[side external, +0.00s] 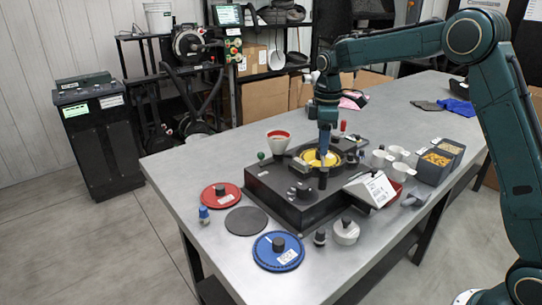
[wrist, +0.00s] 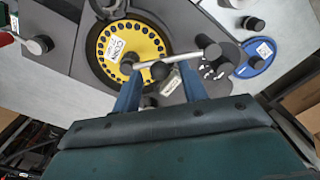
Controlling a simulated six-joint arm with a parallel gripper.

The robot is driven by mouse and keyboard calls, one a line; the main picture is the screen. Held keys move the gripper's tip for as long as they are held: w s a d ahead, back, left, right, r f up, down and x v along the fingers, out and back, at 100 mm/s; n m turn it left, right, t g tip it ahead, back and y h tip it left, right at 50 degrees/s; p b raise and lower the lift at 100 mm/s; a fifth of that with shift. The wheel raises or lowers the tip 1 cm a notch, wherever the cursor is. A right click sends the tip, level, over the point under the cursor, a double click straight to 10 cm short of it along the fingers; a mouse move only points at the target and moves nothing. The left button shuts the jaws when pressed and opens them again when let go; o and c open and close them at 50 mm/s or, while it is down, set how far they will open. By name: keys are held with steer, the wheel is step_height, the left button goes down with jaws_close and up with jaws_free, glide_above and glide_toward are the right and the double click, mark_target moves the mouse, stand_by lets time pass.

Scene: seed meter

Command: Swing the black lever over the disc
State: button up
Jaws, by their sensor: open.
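The yellow disc (side external: 312,158) with a ring of dark holes sits in a black round housing on the black seed meter (side external: 285,200). In the wrist view the disc (wrist: 118,42) lies beyond my left finger. In the side view my gripper (side external: 324,155) points down in front of the disc.
A red disc (side external: 228,189), a flat dark disc (side external: 246,221) and a blue disc (side external: 266,257) lie at the table's front left. A red-rimmed funnel (side external: 278,139) stands behind the meter. A white tilted panel (side external: 372,188), cups and seed bins (side external: 433,167) crowd the right.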

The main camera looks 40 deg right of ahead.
steer(key=shift+r, duration=0.1)
step_height(320, 180, up, 14)
steer(key=shift+f, duration=0.2)
stand_by(0.5)
stand_by(0.3)
steer(key=s+a+r+m+t, duration=0.1)
steer(key=s+a+r+m, duration=0.15)
steer(key=s, duration=0.55)
steer(key=s+a+r+m+t, duration=0.1)
steer(key=s+a+m+t, duration=0.15)
steer(key=s, duration=0.65)
steer(key=s+a+f+m+t, duration=0.1)
steer(key=s+f, duration=0.3)
steer(key=s, duration=0.4)
steer(key=s+a+f+m+t, duration=0.1)
steer(key=s+f+m, duration=0.2)
steer(key=s+f, duration=0.2)
steer(key=shift+s+a, duration=0.2)
steer(key=shift+s, duration=1.35)
